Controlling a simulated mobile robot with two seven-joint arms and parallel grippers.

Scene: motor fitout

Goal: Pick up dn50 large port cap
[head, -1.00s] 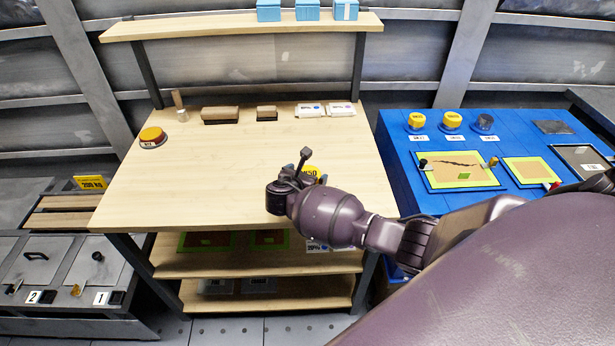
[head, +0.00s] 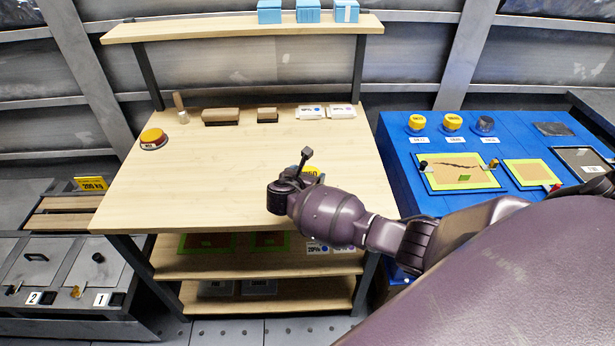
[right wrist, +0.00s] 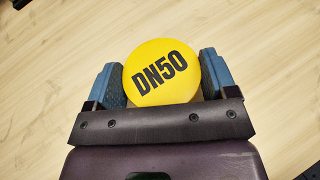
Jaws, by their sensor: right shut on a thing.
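The DN50 large port cap is a round yellow cap (right wrist: 161,72) with black "DN50" lettering. In the right wrist view it sits between the two blue finger pads of my right gripper (right wrist: 163,82), which is shut on it. In the head view my right gripper (head: 300,176) is over the front right part of the wooden table (head: 230,165). I cannot tell whether the cap touches the tabletop. My left gripper is not in view.
A yellow-orange round piece (head: 153,138) stands at the table's left. Brown blocks (head: 221,116) and white packets (head: 341,111) line its back edge. The blue bench (head: 400,160) on the right holds several round caps and panels. The table's middle is clear.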

